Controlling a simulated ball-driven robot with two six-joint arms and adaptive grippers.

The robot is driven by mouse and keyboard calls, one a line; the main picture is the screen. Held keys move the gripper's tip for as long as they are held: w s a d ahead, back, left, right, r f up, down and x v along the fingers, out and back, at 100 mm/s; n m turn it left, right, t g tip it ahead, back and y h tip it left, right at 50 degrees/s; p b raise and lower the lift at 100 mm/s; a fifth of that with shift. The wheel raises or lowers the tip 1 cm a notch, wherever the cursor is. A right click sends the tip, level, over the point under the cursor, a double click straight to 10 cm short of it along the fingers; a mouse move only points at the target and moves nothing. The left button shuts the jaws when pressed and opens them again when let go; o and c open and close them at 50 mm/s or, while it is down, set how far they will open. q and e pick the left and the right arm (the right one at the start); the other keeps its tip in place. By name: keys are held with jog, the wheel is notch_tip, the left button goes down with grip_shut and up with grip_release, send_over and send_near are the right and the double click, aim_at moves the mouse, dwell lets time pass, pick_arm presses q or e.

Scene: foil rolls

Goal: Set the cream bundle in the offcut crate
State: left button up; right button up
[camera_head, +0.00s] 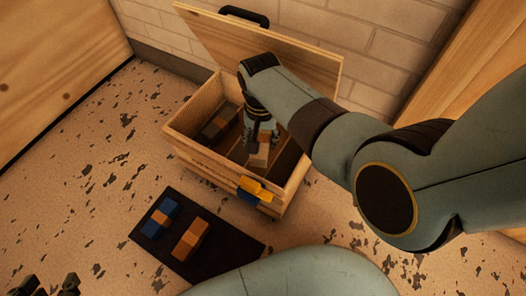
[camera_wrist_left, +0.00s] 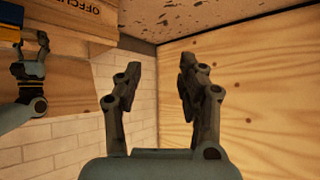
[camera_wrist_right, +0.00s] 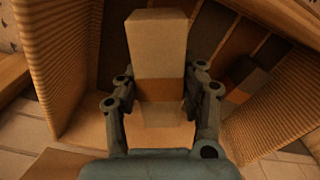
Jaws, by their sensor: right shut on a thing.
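The cream bundle (camera_head: 259,156), a pale block with a brown band, is inside the open offcut crate (camera_head: 209,171). My right gripper (camera_head: 262,136) reaches down into the crate and is shut on it. In the right wrist view, the cream bundle (camera_wrist_right: 158,48) sits between both fingers of the right gripper (camera_wrist_right: 158,88), which clasp it at the band. I cannot tell whether it touches the crate floor. My left gripper (camera_wrist_left: 160,85) is open and empty; it shows partly at the bottom left of the head view (camera_head: 56,286).
A dark bundle (camera_head: 217,124) lies in the crate's left part. The crate's wooden lid (camera_head: 300,55) stands open at the back. A yellow and blue piece (camera_head: 256,188) is on the front wall. A dark mat (camera_head: 215,254) in front holds a blue bundle (camera_head: 161,217) and an orange-brown bundle (camera_head: 190,240).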

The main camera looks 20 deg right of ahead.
aim_at(261, 149)
jog(key=shift+f+b, duration=0.3)
jog(key=shift+f, duration=0.2)
jog(key=shift+f+b, duration=0.4)
jog(key=shift+f, duration=0.05)
jog(key=shift+f+b, duration=1.35)
pick_arm(q)
jog(key=w+d+r+t+h, duration=0.1)
jog(key=w+r+t, duration=0.3)
jog(key=r, duration=0.4)
jog(key=w+d+r+m+t+h, duration=0.1)
jog(key=w+d+r+t, duration=0.1)
jog(key=w+r+t, duration=0.3)
notch_tip(261, 149, up, 3)
jog(key=shift+r+m+t, duration=0.15)
jog(key=shift+m+t, duration=0.15)
jog(key=shift+t, duration=0.5)
jog(key=shift+r, duration=0.1)
jog(key=shift+d+r, duration=0.1)
jog(key=shift+r, duration=0.2)
pick_arm(e)
jog(key=shift+f, duration=0.2)
pick_arm(q)
jog(key=shift+w+r+t, duration=0.1)
jog(key=shift+r+t, duration=0.1)
jog(key=shift+t, duration=0.1)
pick_arm(e)
jog(key=shift+f, duration=0.15)
